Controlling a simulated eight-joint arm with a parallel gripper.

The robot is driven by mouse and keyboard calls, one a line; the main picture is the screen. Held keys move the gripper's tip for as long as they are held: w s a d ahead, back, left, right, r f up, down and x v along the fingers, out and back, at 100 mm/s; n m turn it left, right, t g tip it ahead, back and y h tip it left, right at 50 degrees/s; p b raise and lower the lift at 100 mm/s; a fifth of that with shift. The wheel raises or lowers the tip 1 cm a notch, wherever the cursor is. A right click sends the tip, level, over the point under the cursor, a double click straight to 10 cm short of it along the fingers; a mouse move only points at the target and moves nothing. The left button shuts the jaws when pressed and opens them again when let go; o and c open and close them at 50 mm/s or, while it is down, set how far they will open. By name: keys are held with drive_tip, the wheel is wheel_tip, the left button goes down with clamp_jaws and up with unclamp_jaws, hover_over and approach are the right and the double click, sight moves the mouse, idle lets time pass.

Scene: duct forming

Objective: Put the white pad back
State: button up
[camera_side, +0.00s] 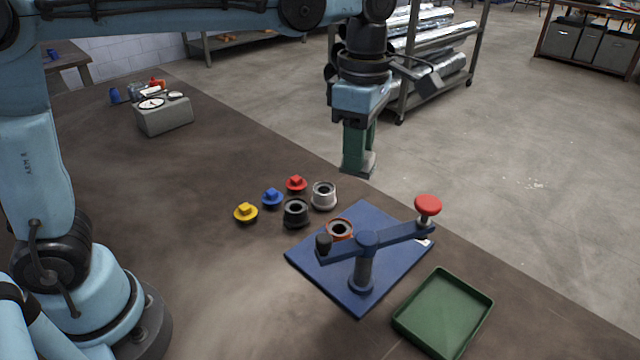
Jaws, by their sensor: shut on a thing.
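My gripper (358,165) has green jaws and hangs pointing down above the far edge of the workbench, behind the blue plate. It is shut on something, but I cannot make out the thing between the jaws. I cannot clearly identify the white pad. A small white patch (424,242) shows at the right corner of the blue base plate (325,275), below the red knob; I cannot tell what it is. On the plate stands a blue swing arm (395,237) on a post, with a red knob (428,205) at its right end and a black knob (324,243) at its left.
An orange-red ring (340,229) sits on the plate behind the arm. Left of it stand a black ring (296,213), a silver ring (323,195) and yellow (246,212), blue (272,197) and red (297,183) plugs. An empty green tray (443,312) lies front right. The bench's left middle is clear.

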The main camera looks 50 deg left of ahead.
drive_tip(key=s+d+f+m, duration=0.2)
drive_tip(key=s+m, duration=0.5)
drive_tip(key=s, duration=0.5)
drive_tip(key=s+d+f+m, duration=0.1)
drive_tip(key=s+m, duration=0.5)
drive_tip(key=s, duration=0.5)
drive_tip(key=w+a+f, duration=0.2)
drive_tip(key=w+f, duration=0.1)
drive_tip(key=f, duration=0.1)
drive_tip(key=w+a+f, duration=0.3)
drive_tip(key=f, duration=0.1)
drive_tip(key=w+a+f, duration=0.2)
drive_tip(key=w+f, duration=0.1)
drive_tip(key=shift+a+f, duration=0.25)
drive_tip(key=shift+f, duration=2.15)
drive_tip(key=shift+f, duration=0.1)
drive_tip(key=o, duration=1)
